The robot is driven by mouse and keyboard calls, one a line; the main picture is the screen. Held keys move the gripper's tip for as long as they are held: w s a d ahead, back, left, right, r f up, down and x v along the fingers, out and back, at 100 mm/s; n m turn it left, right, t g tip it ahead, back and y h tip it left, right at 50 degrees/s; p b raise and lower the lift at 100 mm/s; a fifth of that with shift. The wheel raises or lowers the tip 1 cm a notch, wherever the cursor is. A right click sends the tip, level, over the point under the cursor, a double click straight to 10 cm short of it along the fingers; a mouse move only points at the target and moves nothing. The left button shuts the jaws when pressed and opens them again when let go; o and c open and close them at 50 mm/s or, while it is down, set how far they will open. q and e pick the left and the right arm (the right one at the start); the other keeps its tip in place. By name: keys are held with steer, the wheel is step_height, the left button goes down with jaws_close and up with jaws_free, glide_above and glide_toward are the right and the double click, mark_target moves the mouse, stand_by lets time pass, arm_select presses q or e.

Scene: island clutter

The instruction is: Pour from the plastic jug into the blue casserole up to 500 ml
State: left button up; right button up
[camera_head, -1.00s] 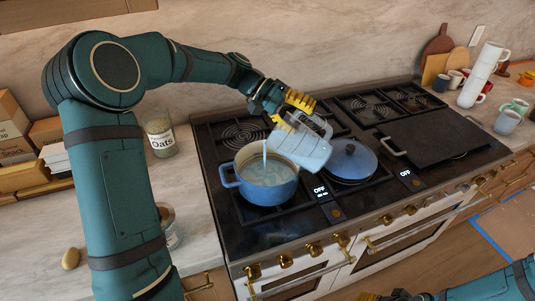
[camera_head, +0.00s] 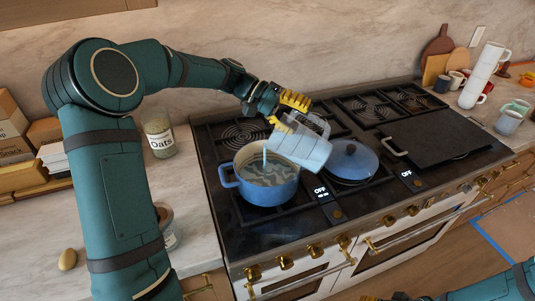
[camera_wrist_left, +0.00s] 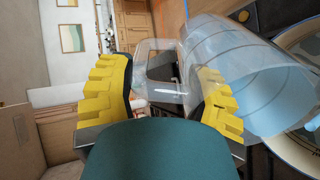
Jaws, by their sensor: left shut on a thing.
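The clear plastic jug (camera_head: 305,148) is tilted to the left over the blue casserole (camera_head: 263,191), with pale bluish liquid in it. A thin stream falls from its lip into the casserole, where liquid with swirls covers the inside. My left gripper (camera_head: 287,112) is shut on the jug's handle, above and behind the casserole. In the left wrist view the yellow fingers (camera_wrist_left: 165,95) stand on either side of the clear handle, and the jug (camera_wrist_left: 235,70) lies to the right. My right gripper is barely in view at the bottom edge; its fingers are not clear.
A blue lid (camera_head: 352,161) lies on the stove right of the casserole. A black griddle (camera_head: 435,137) covers the right burners. Mugs stand on the far right counter. An oats jar (camera_head: 159,139) and boxes are at the left.

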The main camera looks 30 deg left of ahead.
arm_select(q)
steer(key=shift+a+f+h+b, duration=0.1)
steer(key=shift+a+h+b, duration=0.15)
steer(key=shift+h+b, duration=0.1)
stand_by(0.6)
steer(key=shift+a+f+h+b, duration=0.15)
steer(key=shift+a+h+b, duration=0.1)
steer(key=shift+b, duration=0.05)
steer(key=shift+s+f, duration=0.1)
stand_by(0.4)
steer(key=shift+a+f+h+b, duration=0.15)
steer(key=shift+a+h+b, duration=0.15)
steer(key=shift+b, duration=0.1)
stand_by(0.4)
